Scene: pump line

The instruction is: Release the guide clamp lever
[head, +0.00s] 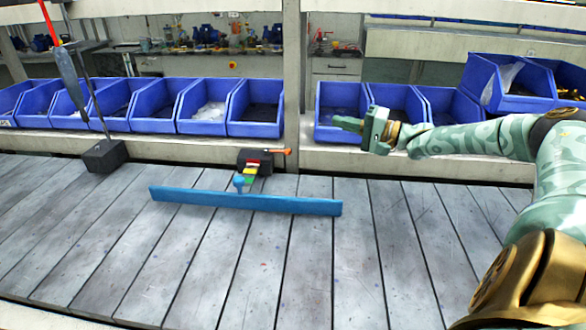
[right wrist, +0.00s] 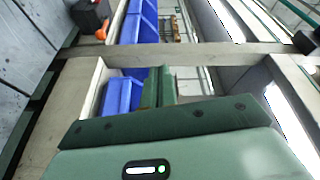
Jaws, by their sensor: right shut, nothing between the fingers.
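The guide clamp is a black block (head: 254,157) at the far edge of the slatted table. Its orange lever (head: 281,151) sticks out to the right. A strip of red, yellow and green marks runs from the block toward a long blue guide rail (head: 245,202) with a blue knob. In the right wrist view the orange lever (right wrist: 102,31) shows at upper left beside the block. My right gripper (head: 338,124) is shut and empty, in front of the blue bins, to the right of the lever and apart from it. My left gripper is not in view.
A row of blue bins (head: 203,108) stands on the ledge behind the table. A grey upright post (head: 294,75) rises behind the lever. A black block (head: 105,155) with a thin rod stands at left. The slatted table (head: 400,250) is clear in front.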

